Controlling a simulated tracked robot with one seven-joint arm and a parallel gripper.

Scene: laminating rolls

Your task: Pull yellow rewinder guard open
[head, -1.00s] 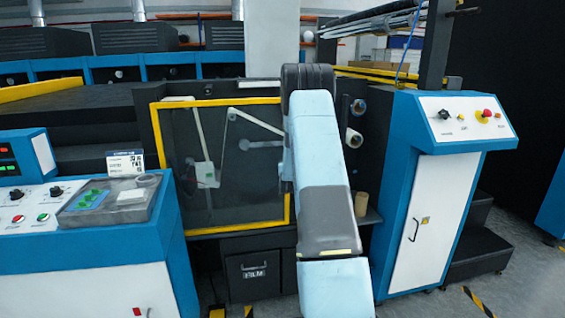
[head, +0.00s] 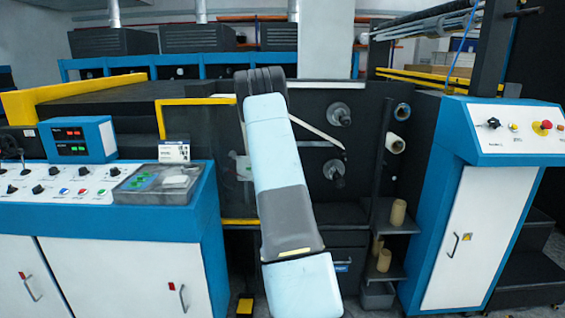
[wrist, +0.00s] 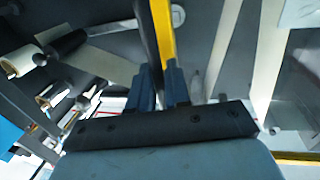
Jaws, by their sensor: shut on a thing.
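The yellow rewinder guard (head: 198,102) is a yellow-framed clear panel on the front of the dark rewinder. In the head view its top, left side and part of its bottom rail show left of my arm; its right side is hidden behind my arm. In the wrist view my gripper (wrist: 160,76) is shut on the guard's yellow bar (wrist: 167,45), which runs up between the two fingers beside a dark strip. The head view hides my gripper behind my arm. The rewinder spindles (head: 339,114) show uncovered right of my arm.
A blue control console (head: 120,230) stands at the left front, and a blue and white cabinet (head: 470,220) with a slanted panel at the right. Cardboard cores (head: 398,212) stand on shelves between my arm and the cabinet. A yellow-black block (head: 245,305) is on the floor.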

